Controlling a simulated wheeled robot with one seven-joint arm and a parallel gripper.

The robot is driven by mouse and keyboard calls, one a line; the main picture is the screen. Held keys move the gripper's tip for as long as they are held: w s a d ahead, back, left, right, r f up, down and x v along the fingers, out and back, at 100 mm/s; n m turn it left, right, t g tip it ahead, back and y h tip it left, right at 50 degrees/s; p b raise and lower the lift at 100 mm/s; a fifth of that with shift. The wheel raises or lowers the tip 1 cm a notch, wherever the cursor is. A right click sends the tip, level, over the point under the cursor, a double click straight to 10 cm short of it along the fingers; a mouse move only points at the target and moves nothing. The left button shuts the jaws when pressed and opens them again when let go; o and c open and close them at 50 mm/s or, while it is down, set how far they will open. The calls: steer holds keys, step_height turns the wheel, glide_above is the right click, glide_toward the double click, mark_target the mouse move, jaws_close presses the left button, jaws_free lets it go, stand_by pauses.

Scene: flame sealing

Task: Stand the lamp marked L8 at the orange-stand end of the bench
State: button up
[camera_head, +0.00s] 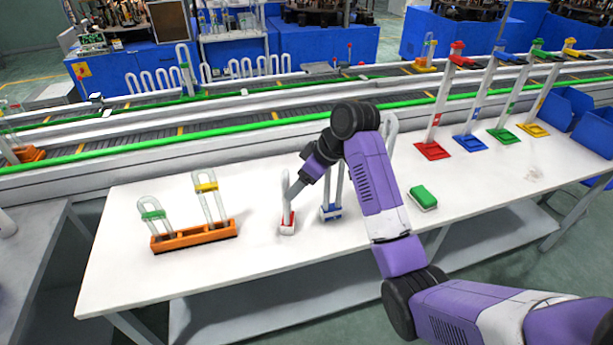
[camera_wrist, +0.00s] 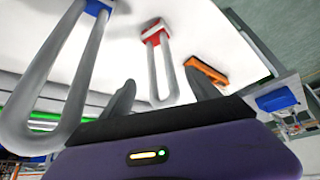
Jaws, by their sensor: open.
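The lamp with the red and white base (camera_head: 287,229) stands upright on the white bench, right of the orange stand (camera_head: 195,238). My gripper (camera_head: 293,188) is at its tube, tilted down and to the left. In the wrist view my gripper (camera_wrist: 160,80) is open, and the red-based lamp's U-shaped tube (camera_wrist: 165,75) shows between the fingers, not clearly touching either. A lamp with a blue base (camera_head: 331,213) stands just to the right, partly behind my arm; its tube (camera_wrist: 70,75) is large at left in the wrist view. I can read no L8 marking on any lamp.
The orange stand holds a green-banded lamp (camera_head: 152,215) and a yellow-banded lamp (camera_head: 207,188). A green and white block (camera_head: 423,197) lies right of my arm. Red, blue, green and yellow stands line the bench's right side. Bare bench lies between orange stand and red-based lamp.

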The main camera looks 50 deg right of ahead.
steer(key=shift+v, duration=2)
steer(key=w+d+r+m+t+h, duration=0.3)
steer(key=w+d+r+t, duration=0.1)
steer(key=w+r+t, duration=0.15)
steer(key=s+a+f+m+t+h, duration=0.2)
steer(key=s+a+t, duration=0.1)
steer(key=s+a, duration=0.45)
steer(key=s+a+f+m+t+h, duration=0.2)
steer(key=s+a+f+t, duration=0.1)
steer(key=s+a, duration=0.4)
steer(key=s+a+f+n+g+y, duration=0.1)
steer(key=s+a+n+y, duration=0.1)
steer(key=s+a, duration=0.6)
steer(key=s+a+f+n+g+y, duration=0.1)
steer(key=s+a, duration=0.7)
steer(key=s, duration=0.8)
steer(key=f+n+y, duration=0.1)
steer(key=y, duration=0.1)
steer(key=shift+s+a+y, duration=0.35)
steer(key=shift+s+y, duration=0.05)
